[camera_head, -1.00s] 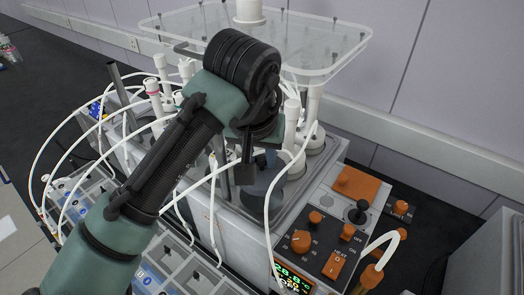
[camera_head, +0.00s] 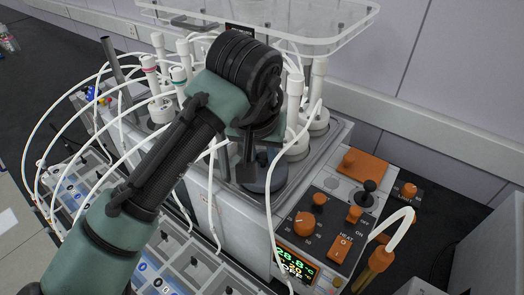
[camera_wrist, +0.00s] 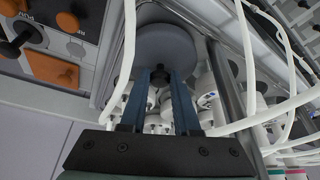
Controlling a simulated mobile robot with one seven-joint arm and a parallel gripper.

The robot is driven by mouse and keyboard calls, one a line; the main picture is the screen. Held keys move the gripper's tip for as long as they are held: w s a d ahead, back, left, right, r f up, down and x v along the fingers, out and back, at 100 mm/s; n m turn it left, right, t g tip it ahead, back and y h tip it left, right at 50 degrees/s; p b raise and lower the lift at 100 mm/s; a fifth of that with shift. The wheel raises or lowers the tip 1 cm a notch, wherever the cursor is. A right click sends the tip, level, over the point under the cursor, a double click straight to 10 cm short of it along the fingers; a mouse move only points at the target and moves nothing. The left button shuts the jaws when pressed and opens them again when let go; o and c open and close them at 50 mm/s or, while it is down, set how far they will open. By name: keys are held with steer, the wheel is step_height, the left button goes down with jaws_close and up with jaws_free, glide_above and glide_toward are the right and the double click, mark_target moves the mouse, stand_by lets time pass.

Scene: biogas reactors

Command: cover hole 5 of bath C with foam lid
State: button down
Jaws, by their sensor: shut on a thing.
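The foam lid (camera_wrist: 165,52) is a dark grey round disc with a small dark knob. In the wrist view my gripper (camera_wrist: 161,76) has its blue fingers shut on that knob. In the head view the lid (camera_head: 264,177) is at the control-panel end of the grey water bath (camera_head: 232,212), below my gripper (camera_head: 250,160), and partly hidden by it. Hole 5 is not visible under the lid. I cannot tell whether the lid touches the bath top. No bath letter is readable.
White-capped bottles (camera_head: 318,100) with tubes stand just behind the lid. A loose white tube (camera_head: 270,215) hangs in front of it. The control panel (camera_head: 335,225) is at right. A clear raised shelf (camera_head: 290,25) spans behind the arm.

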steer(key=c, duration=0.6)
jaws_free()
steer(key=shift+o, duration=0.2)
steer(key=b+v, duration=0.1)
steer(key=v, duration=1.2)
